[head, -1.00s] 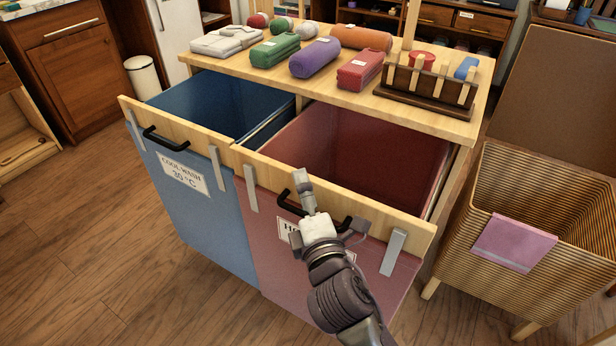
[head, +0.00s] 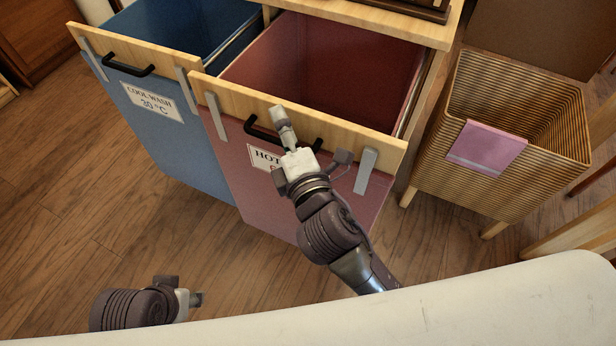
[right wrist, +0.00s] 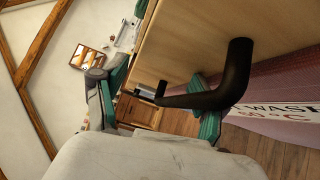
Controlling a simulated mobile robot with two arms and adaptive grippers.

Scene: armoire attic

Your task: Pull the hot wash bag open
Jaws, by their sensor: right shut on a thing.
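The hot wash bag (head: 240,165) is a pink fabric bag with a wooden front rail, a partly hidden "HOT" label and a black handle (head: 262,134). It stands out from the wooden unit, its open top showing the red inside. My right gripper (head: 286,128) is at the handle, shut on it, and covers the handle's middle. In the right wrist view the handle (right wrist: 236,75) passes between green-padded fingers (right wrist: 160,95). My left gripper (head: 192,298) is low at the bottom left, away from the bag; its opening cannot be made out.
The blue cool wash bag (head: 145,120) is next to it on the left, also open at the top. A striped hamper (head: 490,185) with a pink cloth (head: 487,147) stands to the right, close to the unit. Wooden floor is clear in front and at left.

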